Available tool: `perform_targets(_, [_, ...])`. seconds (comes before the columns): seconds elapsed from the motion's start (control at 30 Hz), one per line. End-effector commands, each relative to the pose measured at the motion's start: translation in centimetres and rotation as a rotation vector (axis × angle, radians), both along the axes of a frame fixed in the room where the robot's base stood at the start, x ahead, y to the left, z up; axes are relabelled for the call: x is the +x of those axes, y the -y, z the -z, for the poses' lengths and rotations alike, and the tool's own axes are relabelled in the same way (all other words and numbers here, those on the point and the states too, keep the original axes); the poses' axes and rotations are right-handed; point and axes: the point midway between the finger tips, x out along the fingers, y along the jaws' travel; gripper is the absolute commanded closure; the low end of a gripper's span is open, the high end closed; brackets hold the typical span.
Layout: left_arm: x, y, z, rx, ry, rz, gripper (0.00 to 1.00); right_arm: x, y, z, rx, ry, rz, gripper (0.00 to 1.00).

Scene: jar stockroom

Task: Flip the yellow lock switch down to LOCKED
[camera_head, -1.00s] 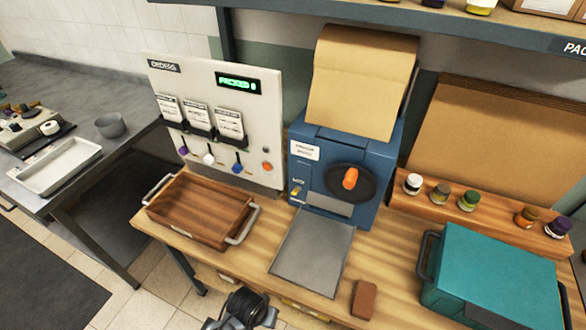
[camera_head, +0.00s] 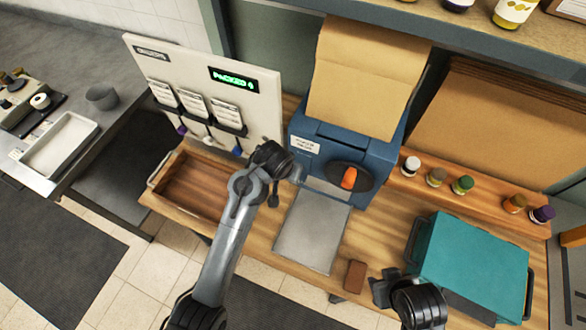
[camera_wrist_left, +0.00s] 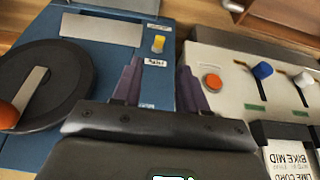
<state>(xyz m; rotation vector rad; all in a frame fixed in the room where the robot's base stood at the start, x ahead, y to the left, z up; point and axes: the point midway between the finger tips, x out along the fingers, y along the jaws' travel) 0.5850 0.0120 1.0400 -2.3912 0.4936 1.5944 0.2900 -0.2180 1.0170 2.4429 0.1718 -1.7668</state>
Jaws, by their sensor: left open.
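The yellow lock switch (camera_wrist_left: 158,43) sits on the face of the blue machine (camera_wrist_left: 110,55), above a small white label in the left wrist view. In that view my left gripper (camera_wrist_left: 160,66) has its two purple fingers apart, pointing toward the switch, with nothing between them. The switch appears just beyond the fingertips; I cannot tell whether they touch it. In the head view my left gripper (camera_head: 296,172) is in front of the lower left of the blue machine (camera_head: 375,150) and hides the switch. My right gripper (camera_head: 385,290) is low at the bottom right, its fingers unclear.
The machine has an orange-handled dial (camera_head: 349,178). The order board (camera_head: 250,110) stands at its left, with levers and an orange button (camera_wrist_left: 212,82). A wooden tray (camera_head: 200,190), grey plate (camera_head: 312,235), brown block (camera_head: 355,274) and teal case (camera_head: 470,265) are on the bench.

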Motion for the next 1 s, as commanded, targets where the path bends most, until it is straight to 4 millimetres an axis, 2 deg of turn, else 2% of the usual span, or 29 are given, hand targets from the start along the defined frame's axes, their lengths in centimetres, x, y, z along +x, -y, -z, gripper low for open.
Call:
perform_targets(0.13, [0.7,0.2,2.0,0.004,-0.004,0.0,0.57,-0.6,0.0,0.1,0.002,-0.015,0.001,0.67])
perform_targets(0.5, [2.7,1.1,7.2,0.002,-0.002,0.0,0.57,-0.3,0.0,-0.4,0.001,-0.008,0.0,0.67])
perform_targets(0.73, [3.2,1.4,8.7,0.001,-0.002,0.0,0.57,-0.3,0.1,-0.4,-0.006,-0.005,-0.005,0.67])
perform_targets(1.0, [3.4,1.4,9.0,0.0,0.0,-0.001,0.57,-0.2,0.2,-0.4,-0.008,-0.004,-0.006,0.67])
